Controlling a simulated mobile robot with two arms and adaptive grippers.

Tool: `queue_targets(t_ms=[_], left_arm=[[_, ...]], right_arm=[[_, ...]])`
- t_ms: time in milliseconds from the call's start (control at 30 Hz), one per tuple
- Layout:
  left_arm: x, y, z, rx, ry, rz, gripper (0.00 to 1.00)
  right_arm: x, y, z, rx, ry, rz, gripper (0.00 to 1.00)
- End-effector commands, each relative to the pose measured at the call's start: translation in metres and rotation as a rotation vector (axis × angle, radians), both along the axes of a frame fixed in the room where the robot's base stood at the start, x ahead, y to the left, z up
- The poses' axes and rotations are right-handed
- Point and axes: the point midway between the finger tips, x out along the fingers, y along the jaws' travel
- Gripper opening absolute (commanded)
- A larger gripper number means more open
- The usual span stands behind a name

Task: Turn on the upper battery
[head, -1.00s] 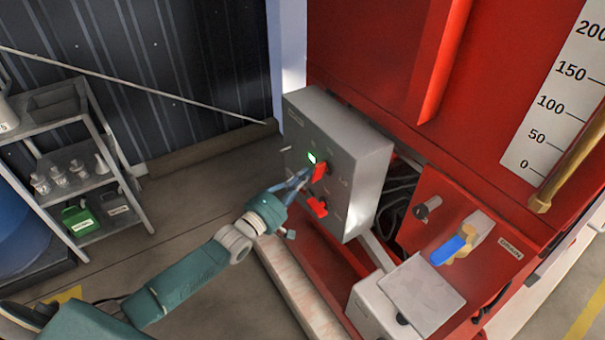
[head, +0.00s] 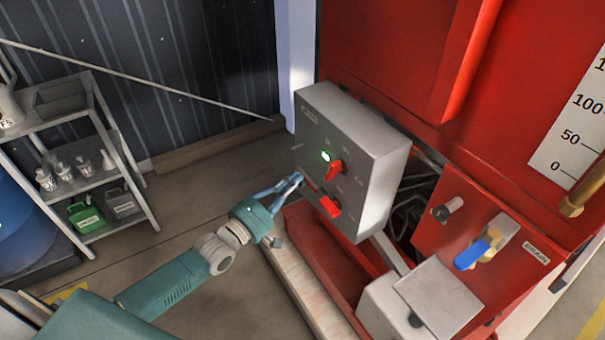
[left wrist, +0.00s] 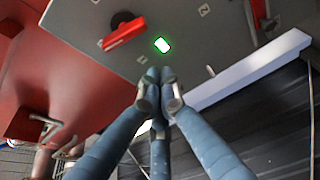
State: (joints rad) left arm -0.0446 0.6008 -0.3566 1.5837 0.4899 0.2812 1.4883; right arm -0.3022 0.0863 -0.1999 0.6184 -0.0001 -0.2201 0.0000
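The grey control box (head: 376,194) carries two red rotary switches. The upper switch (head: 333,169) sits just below a lit green lamp (head: 326,156), and its handle is tilted. The lower switch (head: 330,206) is also tilted. My left gripper (head: 294,181) is just left of the box, beside the upper switch and apart from it. In the left wrist view its fingers (left wrist: 160,78) are drawn together at the tips with nothing between them. A red switch handle (left wrist: 124,33) and the glowing lamp (left wrist: 162,45) lie beyond the tips. My right gripper is not in view.
A red panel with a blue-handled valve (head: 478,250) and a white box (head: 432,300) are to the right. A grey shelf (head: 80,150) with bottles and cans stands at the left. The floor between shelf and pump is clear.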

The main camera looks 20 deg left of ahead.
Motion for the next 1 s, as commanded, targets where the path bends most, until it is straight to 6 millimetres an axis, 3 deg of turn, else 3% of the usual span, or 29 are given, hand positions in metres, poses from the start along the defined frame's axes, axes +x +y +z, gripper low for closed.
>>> queue_targets(t_ms=[233,533,800,900,967,1000], left_arm=[[-0.023,0.009,-0.002,0.002,-0.002,0.0,0.0],[-0.025,0.009,-0.001,0.0,-0.002,0.001,0.0],[-0.025,0.009,-0.002,0.002,-0.001,0.001,0.0],[-0.026,0.013,-0.018,0.035,0.017,0.014,0.0],[-0.027,0.018,-0.039,0.083,0.041,0.03,0.0],[-0.03,0.022,-0.059,0.132,0.064,0.045,0.0]], right_arm=[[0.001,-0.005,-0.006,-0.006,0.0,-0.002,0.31],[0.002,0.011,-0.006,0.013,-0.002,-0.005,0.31],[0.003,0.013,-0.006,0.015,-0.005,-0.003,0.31],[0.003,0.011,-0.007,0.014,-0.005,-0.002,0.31],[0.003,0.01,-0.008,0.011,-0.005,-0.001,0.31],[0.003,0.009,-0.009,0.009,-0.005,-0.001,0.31]])
